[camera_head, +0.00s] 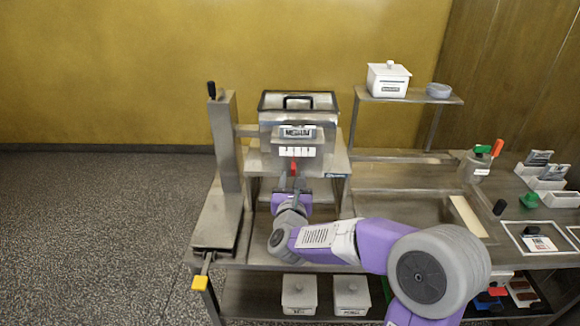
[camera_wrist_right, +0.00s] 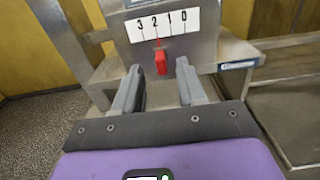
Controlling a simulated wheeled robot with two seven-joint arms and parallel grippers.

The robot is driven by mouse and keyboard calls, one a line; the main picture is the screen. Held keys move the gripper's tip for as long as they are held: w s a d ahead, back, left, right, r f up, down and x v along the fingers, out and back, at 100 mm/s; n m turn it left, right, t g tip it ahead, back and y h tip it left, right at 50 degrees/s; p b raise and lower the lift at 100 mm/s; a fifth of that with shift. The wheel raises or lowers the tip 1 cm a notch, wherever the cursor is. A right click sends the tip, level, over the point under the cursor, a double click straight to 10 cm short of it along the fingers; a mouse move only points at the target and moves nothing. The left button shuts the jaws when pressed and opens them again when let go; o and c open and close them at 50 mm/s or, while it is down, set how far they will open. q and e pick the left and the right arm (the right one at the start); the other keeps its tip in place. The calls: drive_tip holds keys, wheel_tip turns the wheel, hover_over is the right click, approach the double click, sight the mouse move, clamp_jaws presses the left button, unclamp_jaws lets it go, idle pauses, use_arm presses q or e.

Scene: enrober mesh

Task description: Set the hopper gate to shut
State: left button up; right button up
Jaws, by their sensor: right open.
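The metal hopper (camera_head: 298,112) stands at the back of the bench, with a black-rimmed top. A white scale plate (camera_wrist_right: 162,25) on its front reads 3, 2, 1, 0 from left to right. The red gate handle (camera_wrist_right: 161,63) hangs below the plate; its thin pointer appears to be near the 2 mark. It also shows in the head view (camera_head: 294,167). My right gripper (camera_wrist_right: 160,88) is open and faces the handle, which shows between the fingers and a little beyond their tips. No contact is visible. My left gripper is out of view.
A tall metal post (camera_head: 226,145) with a black knob stands left of the hopper. A yellow-ended lever (camera_head: 200,283) sticks out at the front left. A small shelf (camera_head: 410,96) holds a white lidded box (camera_head: 388,82).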

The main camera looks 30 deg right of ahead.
sight(293, 170)
drive_tip(key=shift+x, duration=2.3)
drive_tip(key=shift+a, duration=0.1)
drive_tip(key=shift+c, duration=0.3)
clamp_jaws()
